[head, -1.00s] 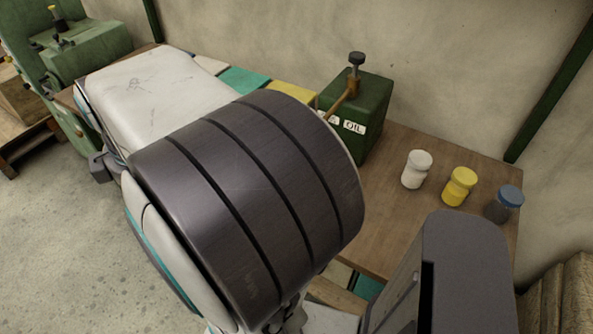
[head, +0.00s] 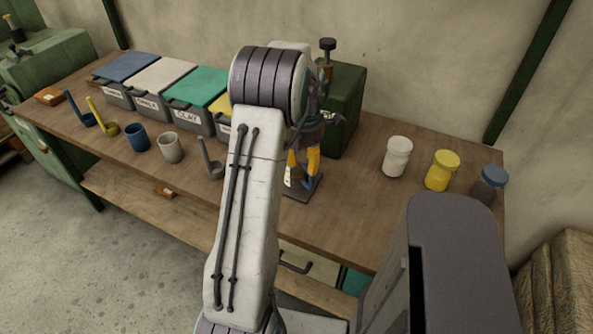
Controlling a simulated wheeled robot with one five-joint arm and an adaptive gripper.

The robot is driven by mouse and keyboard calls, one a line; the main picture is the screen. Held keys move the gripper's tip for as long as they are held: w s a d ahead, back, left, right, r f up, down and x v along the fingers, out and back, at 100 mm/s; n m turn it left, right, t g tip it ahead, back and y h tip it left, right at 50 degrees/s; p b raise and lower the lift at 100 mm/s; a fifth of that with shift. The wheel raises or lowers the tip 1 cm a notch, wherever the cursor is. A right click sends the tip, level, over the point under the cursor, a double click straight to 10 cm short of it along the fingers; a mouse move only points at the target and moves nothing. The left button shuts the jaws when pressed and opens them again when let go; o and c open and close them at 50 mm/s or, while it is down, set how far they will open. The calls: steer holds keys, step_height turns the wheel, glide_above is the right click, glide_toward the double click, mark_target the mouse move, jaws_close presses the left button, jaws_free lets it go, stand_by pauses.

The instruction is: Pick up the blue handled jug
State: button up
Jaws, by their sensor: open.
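A blue vessel with a tall upright handle (head: 84,118), which looks like the blue handled jug, stands at the left of the workbench. A similar yellow one (head: 108,128) stands just right of it, and a grey one (head: 212,170) stands near the bench's front edge beside my arm. My gripper (head: 302,172), with yellow-orange fingers, is open over a dark flat plate (head: 301,194) on the bench, far right of the blue jug. A small blue part shows at the fingers. I cannot tell what it is, and my arm hides part of this area.
A blue cup (head: 137,138) and a grey cup (head: 171,149) stand between the handled vessels. Several labelled bins, including a green-lidded one (head: 197,88), line the back.

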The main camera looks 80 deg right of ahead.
mark_target(311, 188)
steer(key=shift+s+d+f, duration=0.1)
steer(key=shift+s+f, duration=0.35)
steer(key=shift+s, duration=0.1)
steer(key=shift+s+f, duration=0.3)
steer(key=shift+f, duration=0.35)
steer(key=shift+f+p, duration=0.55)
steer(key=shift+f, duration=2.55)
jaws_close()
